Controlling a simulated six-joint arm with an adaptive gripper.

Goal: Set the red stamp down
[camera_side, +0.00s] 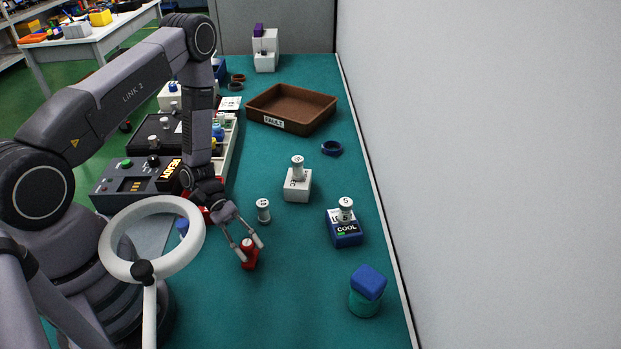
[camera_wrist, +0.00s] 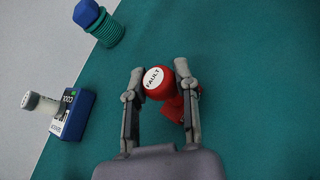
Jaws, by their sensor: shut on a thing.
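The red stamp (camera_side: 249,256) is between the fingers of my gripper (camera_side: 250,242) over the teal mat, left of the blue block labelled COOL. My gripper (camera_wrist: 156,80) is shut on the stamp's head, one finger on each side. A red lower part (camera_wrist: 175,108) shows below the head. I cannot tell whether its underside touches the mat.
A grey-white cylinder (camera_side: 263,210) stands close behind the gripper. The COOL block (camera_side: 345,238) and a white block (camera_side: 296,191) carry similar cylinders. A blue-topped teal cylinder (camera_side: 366,302) stands front right. A brown FAULT tray (camera_side: 316,122) lies farther back.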

